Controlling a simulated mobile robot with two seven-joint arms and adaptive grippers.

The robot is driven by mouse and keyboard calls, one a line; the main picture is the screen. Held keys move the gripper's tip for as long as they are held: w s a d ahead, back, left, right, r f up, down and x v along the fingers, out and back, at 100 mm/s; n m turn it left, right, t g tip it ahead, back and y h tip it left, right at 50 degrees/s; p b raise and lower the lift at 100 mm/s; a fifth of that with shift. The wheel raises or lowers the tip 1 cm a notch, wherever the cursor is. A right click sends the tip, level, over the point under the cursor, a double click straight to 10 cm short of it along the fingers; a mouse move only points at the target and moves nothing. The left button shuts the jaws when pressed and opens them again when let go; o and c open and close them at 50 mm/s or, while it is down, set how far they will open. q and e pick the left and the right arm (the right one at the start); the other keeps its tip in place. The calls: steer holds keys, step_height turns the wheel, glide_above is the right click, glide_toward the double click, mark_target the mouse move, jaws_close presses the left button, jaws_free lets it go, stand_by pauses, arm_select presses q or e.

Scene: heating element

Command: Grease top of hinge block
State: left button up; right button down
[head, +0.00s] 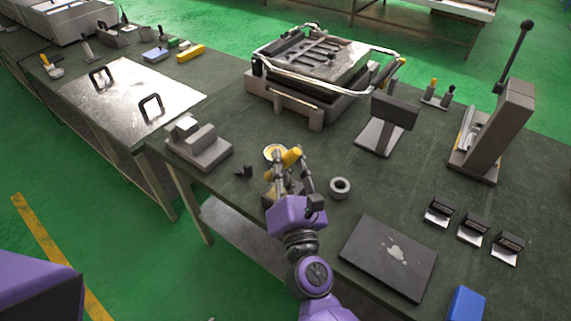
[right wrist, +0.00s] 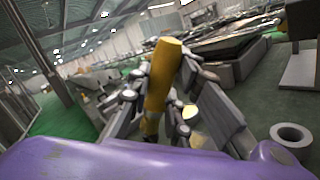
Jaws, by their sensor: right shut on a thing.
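My right gripper (head: 289,176) is shut on a yellow-handled tool (head: 292,157), probably the grease brush. A grey stepped block (head: 199,147), which may be the hinge block, sits at the table's left edge, apart from the gripper. My left gripper is out of view.
A small dark part (head: 244,171) lies between the stepped block and gripper. A grey ring (head: 340,188) is right of the gripper; a dark plate (head: 390,257) is in front. A large framed fixture (head: 313,62) stands behind, beside a tilted grey stand (head: 388,122).

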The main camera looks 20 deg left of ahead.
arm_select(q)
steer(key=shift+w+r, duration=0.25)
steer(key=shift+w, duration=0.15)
arm_select(e)
steer(key=shift+s+d+f+b, duration=0.3)
steer(key=shift+d+f, duration=0.1)
steer(key=shift+d, duration=0.3)
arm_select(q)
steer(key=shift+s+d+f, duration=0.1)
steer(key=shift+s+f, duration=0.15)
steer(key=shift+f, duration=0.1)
